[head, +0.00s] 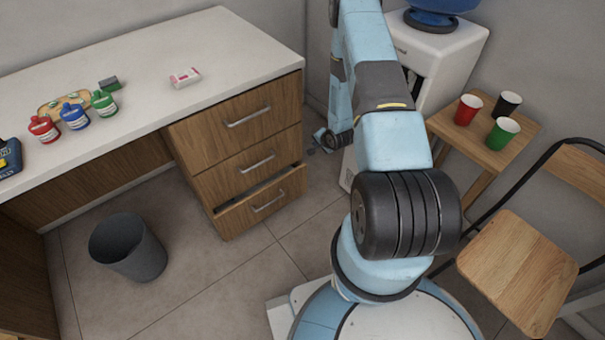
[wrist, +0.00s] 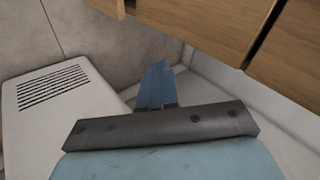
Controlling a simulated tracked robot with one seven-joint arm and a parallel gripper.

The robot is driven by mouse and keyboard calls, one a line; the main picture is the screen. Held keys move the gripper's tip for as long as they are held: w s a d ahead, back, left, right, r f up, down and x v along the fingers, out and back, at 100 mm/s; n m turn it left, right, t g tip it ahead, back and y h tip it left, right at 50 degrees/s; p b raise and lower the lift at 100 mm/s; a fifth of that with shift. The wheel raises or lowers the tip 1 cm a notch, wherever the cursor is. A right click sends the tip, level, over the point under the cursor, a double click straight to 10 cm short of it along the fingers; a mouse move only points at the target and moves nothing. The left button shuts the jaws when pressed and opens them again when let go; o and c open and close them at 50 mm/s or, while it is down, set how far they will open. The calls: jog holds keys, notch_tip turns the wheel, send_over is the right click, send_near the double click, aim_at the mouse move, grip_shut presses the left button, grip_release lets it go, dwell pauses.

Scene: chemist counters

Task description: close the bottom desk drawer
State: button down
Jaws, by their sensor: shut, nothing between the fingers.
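The wooden bottom desk drawer (head: 262,207) stands partly open, with a dark gap showing above its front. The middle drawer (head: 247,166) and top drawer (head: 247,114) above it look shut. My gripper (head: 321,137) is low, to the right of the drawer stack in the head view, apart from the bottom drawer's front. In the wrist view my gripper (wrist: 157,78) is shut and empty, with its fingers together. Wooden drawer fronts (wrist: 195,25) cross the top right of that view; which drawers they are I cannot tell.
A grey bin (head: 128,250) stands on the floor left of the drawers. Floor before the drawers is clear. A white water dispenser (head: 440,50) stands behind my arm; its vented side (wrist: 60,110) seems to show in the wrist view. A small table (head: 490,150) and chair (head: 518,270) are right.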

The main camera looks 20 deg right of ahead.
jog(key=s+a+f+m+y, duration=0.1)
jog(key=s+f, duration=0.3)
jog(key=f, duration=0.3)
jog(key=s+a+f+m, duration=0.2)
jog(key=s+f, duration=0.3)
jog(key=f, duration=0.2)
send_near(298, 173)
notch_tip(298, 173, down, 4)
jog(key=w, duration=0.1)
jog(key=w+a, duration=0.1)
jog(key=shift+w+f+t, duration=0.1)
jog(key=shift+w+t, duration=0.2)
jog(key=shift+w, duration=0.05)
jog(key=shift+w+a, duration=0.1)
jog(key=shift+w, duration=0.5)
